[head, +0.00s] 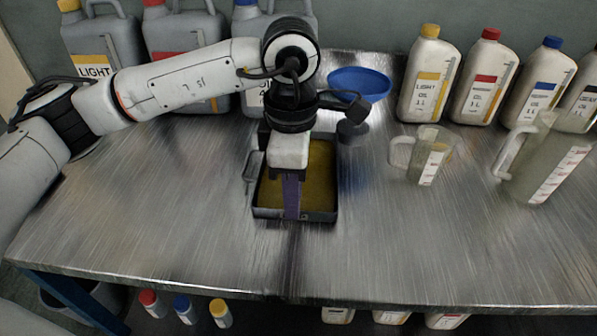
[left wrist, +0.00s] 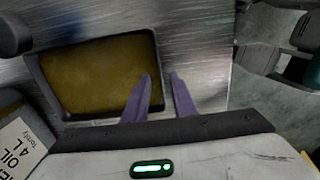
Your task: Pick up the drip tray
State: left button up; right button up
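The drip tray (head: 322,215) is a dark, shallow rectangular tray with a yellow-brown floor or contents, lying flat on the metal table. It fills the left middle of the left wrist view (left wrist: 41,90). My left gripper (head: 291,213) points down over the tray's near wall. In the left wrist view its two purple fingers (left wrist: 161,77) are apart, one over the tray's inside and one beyond the wall on the table-edge side. A gap shows between the fingers; contact with the wall cannot be told. My right gripper is in neither view.
A blue funnel (head: 359,84) stands behind the tray. A small measuring jug (head: 428,158) and a larger jug (head: 545,160) are to the right, before several oil bottles (head: 430,80). Large grey canisters (head: 103,45) line the back left. The table front is clear.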

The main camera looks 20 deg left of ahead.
pick_arm(q)
notch_tip(320, 180, down, 3)
jog(key=shift+s+r, duration=0.1)
grip_shut()
jog(key=shift+r, duration=0.25)
